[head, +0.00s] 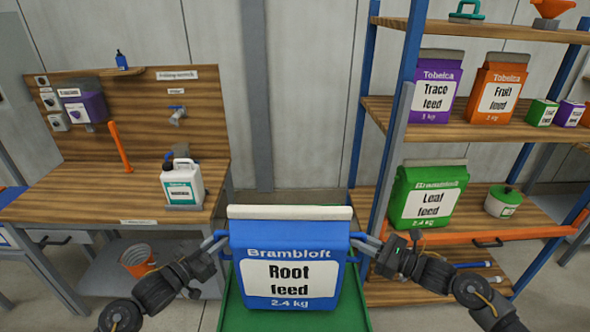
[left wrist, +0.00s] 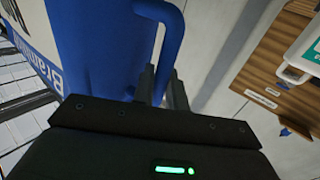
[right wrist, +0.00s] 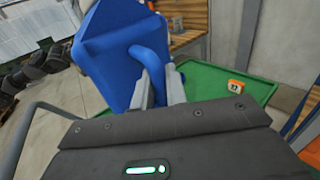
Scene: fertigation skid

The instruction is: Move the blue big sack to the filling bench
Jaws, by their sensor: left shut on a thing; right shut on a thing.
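The blue big sack (head: 290,258), labelled Brambloft Root feed 2.4 kg, is upright in the middle of the head view, in front of a green surface. My left gripper (head: 215,243) is shut on its left handle, which also shows in the left wrist view (left wrist: 172,45). My right gripper (head: 375,246) is shut on its right handle, seen in the right wrist view (right wrist: 152,62). The filling bench (head: 110,192) stands at the left with a wooden top and back panel. Whether the sack's base touches the green surface is hidden.
A white jug (head: 182,183) stands on the bench's right part, and an orange lever (head: 120,147) rises behind. The bench top's left front is clear. A shelf rack (head: 480,235) with green, purple and orange sacks stands at the right. The green tray (right wrist: 215,85) carries a small orange tag (right wrist: 237,88).

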